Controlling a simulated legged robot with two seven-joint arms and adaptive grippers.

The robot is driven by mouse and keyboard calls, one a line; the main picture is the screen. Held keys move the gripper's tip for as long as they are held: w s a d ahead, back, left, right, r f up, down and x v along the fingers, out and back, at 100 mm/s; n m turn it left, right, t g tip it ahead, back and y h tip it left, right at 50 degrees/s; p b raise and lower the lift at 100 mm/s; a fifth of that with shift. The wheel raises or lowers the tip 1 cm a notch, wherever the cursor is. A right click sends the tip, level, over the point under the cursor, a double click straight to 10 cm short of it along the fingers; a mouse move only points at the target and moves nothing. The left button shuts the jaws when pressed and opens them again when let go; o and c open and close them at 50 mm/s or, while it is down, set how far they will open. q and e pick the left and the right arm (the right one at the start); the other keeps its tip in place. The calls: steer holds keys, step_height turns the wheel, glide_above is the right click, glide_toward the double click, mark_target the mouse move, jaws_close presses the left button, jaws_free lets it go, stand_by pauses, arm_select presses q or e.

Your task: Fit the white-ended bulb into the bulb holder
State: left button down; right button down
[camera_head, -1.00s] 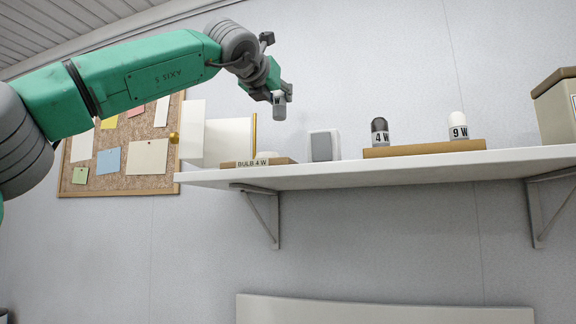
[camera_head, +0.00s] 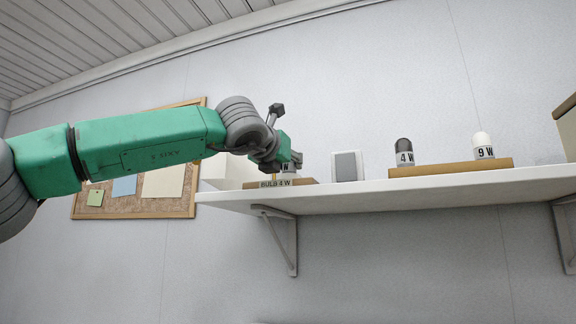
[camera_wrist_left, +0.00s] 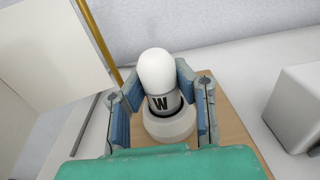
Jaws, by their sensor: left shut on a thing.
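My left gripper (camera_head: 291,163) is low over the wooden block labelled "BULB 4 W" (camera_head: 278,184) at the shelf's left end. In the left wrist view its fingers (camera_wrist_left: 157,86) are shut on a white-ended bulb (camera_wrist_left: 156,70) whose band shows a "W". The bulb looks about upright. Its lower end is at the round white bulb holder (camera_wrist_left: 170,128) on the wooden block. I cannot tell whether it is seated in the holder or just above it. In the head view the gripper mostly hides the bulb and holder. My right gripper is not in view.
A grey-and-white box (camera_head: 347,166) stands right of the holder. Farther right, a wooden stand (camera_head: 450,169) carries a dark-ended "4 W" bulb (camera_head: 404,151) and a white-ended "9 W" bulb (camera_head: 483,145). White panels and a brass rod (camera_wrist_left: 100,40) are close to the gripper's left.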

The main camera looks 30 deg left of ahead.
arm_select(q)
steer(key=c, duration=1.3)
jaws_free()
steer(key=shift+a, duration=0.15)
steer(key=shift+d+r, duration=0.15)
steer(key=shift+d, duration=0.2)
steer(key=shift+s+d, duration=0.1)
steer(key=shift+s, duration=0.1)
steer(key=s+b, duration=0.1)
steer(key=s, duration=0.2)
steer(key=s+d+b, duration=0.1)
steer(key=s, duration=0.3)
steer(key=s+d+b, duration=0.1)
steer(key=s, duration=0.3)
steer(key=shift+s+r, duration=0.2)
steer(key=shift+s, duration=0.05)
steer(key=shift+a+f+b, duration=0.15)
steer(key=shift+a+b, duration=0.15)
